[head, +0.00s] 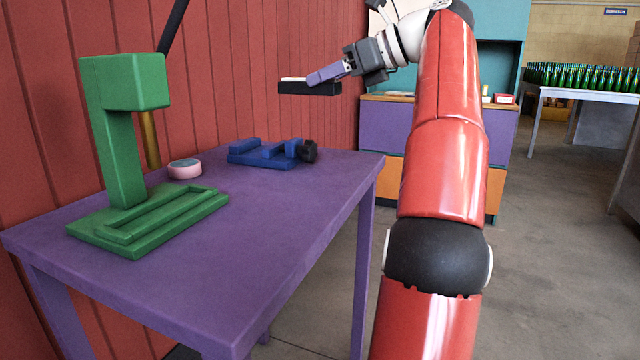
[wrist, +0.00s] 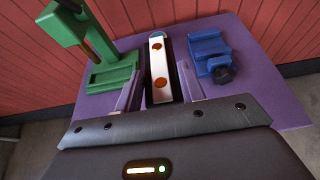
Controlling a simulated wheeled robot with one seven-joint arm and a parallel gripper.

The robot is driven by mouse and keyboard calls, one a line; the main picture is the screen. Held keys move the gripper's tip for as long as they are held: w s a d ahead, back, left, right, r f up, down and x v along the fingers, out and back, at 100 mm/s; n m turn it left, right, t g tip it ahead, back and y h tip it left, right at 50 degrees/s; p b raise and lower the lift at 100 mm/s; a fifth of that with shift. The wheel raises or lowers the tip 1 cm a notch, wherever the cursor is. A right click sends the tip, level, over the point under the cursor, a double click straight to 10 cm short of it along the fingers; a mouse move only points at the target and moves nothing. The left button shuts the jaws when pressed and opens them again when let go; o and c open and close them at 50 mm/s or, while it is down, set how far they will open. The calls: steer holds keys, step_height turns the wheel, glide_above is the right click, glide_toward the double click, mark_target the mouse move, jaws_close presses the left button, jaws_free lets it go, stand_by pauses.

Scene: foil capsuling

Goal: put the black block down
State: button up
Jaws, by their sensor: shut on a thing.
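The black block (head: 309,91) has a pale top strip with orange round spots, seen from above in the wrist view (wrist: 158,68). My gripper (head: 308,83) is shut on it, with a purple finger on each side of the block in the wrist view (wrist: 160,92). The block is held roughly level in the air, above the height of the purple table (head: 255,225) and apart from it. Its underside is hidden.
A green press (head: 125,130) stands at the table's left and a blue vise (head: 265,152) at its back. A pink-and-grey roll (head: 185,169) lies between them. The table's front and right are clear. A red plank wall (head: 290,60) stands behind.

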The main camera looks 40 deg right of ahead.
mark_target(328, 194)
step_height(328, 194, down, 19)
steer(key=b, duration=0.5)
steer(key=shift+r+b, duration=0.1)
steer(key=shift+b, duration=0.25)
steer(key=o, duration=1)
steer(key=shift+f, duration=0.2)
steer(key=shift+o, duration=0.2)
steer(key=shift+s+r, duration=0.1)
steer(key=shift+r, duration=0.15)
steer(key=p+v, duration=0.2)
steer(key=v, duration=0.9)
steer(key=shift+s+d, duration=0.2)
steer(key=shift+s, duration=0.15)
steer(key=shift+r, duration=0.15)
